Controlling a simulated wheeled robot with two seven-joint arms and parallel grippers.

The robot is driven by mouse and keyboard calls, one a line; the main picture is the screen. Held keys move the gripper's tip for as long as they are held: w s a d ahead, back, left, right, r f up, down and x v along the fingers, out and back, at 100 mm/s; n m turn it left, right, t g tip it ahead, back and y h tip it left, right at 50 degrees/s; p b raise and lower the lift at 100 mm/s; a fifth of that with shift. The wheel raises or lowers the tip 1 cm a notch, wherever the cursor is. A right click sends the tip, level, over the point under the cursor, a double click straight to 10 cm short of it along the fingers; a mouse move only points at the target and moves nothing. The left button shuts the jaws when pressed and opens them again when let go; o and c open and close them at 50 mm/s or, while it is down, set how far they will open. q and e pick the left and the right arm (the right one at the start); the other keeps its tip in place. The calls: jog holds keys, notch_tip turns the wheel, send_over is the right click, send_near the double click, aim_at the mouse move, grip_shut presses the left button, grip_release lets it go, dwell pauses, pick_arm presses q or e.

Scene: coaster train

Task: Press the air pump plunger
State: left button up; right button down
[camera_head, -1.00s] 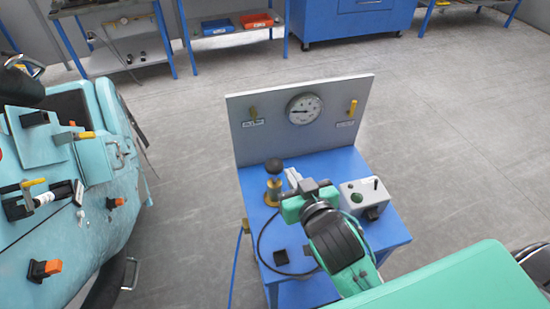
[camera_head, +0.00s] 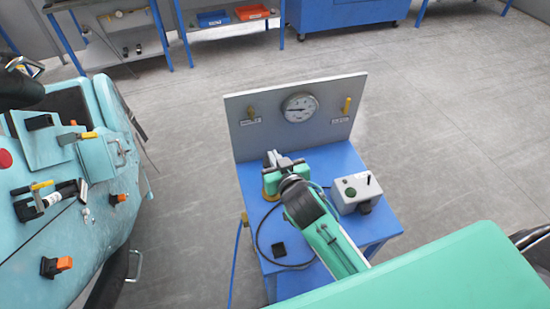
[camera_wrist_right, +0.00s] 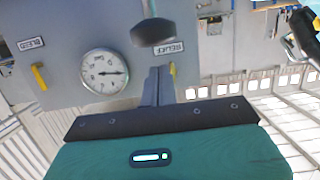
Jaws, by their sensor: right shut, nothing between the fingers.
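The air pump (camera_head: 269,188) stands on the left of the blue table; in the head view its brass-coloured body shows only in part, and my gripper hides its top. The plunger's black knob (camera_wrist_right: 153,33) shows in the right wrist view, which is upside down, with its stem running to the top edge. My right gripper (camera_head: 271,157) is over the pump in the head view. Its fingers (camera_wrist_right: 158,85) are shut and empty. The fingertips lie close to the knob in the wrist view; I cannot tell whether they touch. My left gripper is not in view.
A grey panel with a round gauge (camera_head: 299,107) and yellow levers (camera_head: 347,105) stands behind the pump. A grey control box (camera_head: 356,192) is on the table's right. A small black block (camera_head: 279,249) lies in front. The teal train car (camera_head: 95,190) is left.

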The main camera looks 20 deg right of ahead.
jog(key=shift+f, duration=0.95)
jog(key=shift+s, duration=0.1)
notch_tip(320, 180, down, 6)
jog(key=b, duration=0.3)
jog(key=shift+s, duration=0.1)
jog(key=shift+r, duration=0.1)
